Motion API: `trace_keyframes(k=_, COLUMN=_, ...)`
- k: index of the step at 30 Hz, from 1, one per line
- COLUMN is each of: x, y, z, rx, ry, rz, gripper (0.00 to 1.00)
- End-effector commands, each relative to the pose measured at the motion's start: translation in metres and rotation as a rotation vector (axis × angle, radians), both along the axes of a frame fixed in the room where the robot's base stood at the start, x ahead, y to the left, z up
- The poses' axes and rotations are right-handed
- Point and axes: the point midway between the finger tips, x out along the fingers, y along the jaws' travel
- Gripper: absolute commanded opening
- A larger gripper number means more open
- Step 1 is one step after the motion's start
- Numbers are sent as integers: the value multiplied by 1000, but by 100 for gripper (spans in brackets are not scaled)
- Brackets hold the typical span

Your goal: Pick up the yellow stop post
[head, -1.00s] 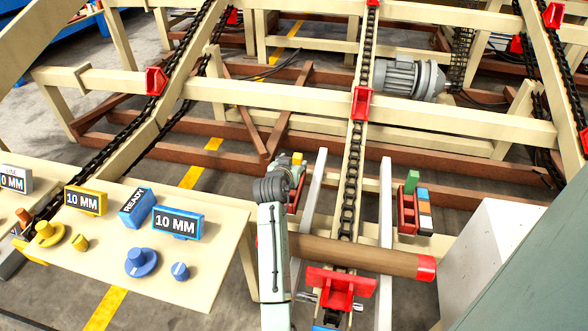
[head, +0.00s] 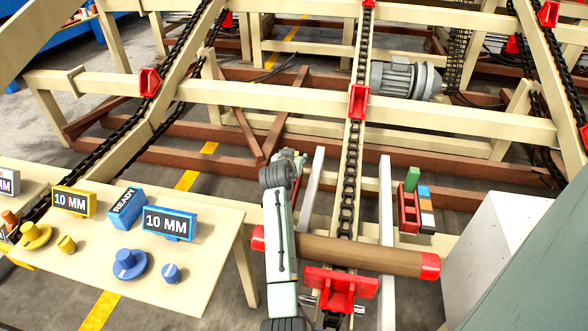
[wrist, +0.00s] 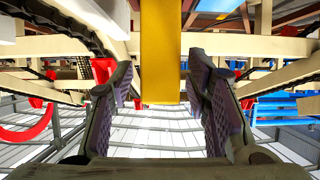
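A yellow, flat-faced upright piece (wrist: 160,50), which looks like the stop post, hangs into the wrist view from the top centre. Its lower end lies between the two fingers of my gripper (wrist: 160,82). The fingers stand wide apart, with a visible gap on each side of the yellow piece. I cannot tell how deep between the fingers it sits. In the head view my gripper (head: 291,160) is small, beyond the grey wrist and left of a pale upright rail. The post cannot be made out there.
A brown log with red ends (head: 350,254) lies across the chain conveyor (head: 349,190), close to my arm. A red rack with coloured blocks (head: 410,208) stands right of the rails. A control table (head: 200,285) with knobs and displays is at left. A white cabinet (head: 490,240) stands at right.

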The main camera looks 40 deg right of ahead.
Motion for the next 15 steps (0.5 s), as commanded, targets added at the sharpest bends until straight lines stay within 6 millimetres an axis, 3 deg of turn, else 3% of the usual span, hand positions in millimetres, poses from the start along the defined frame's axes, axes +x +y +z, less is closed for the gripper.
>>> trace_keyframes(k=15, x=0, y=0, z=0, rx=0, ry=0, rz=0, gripper=7)
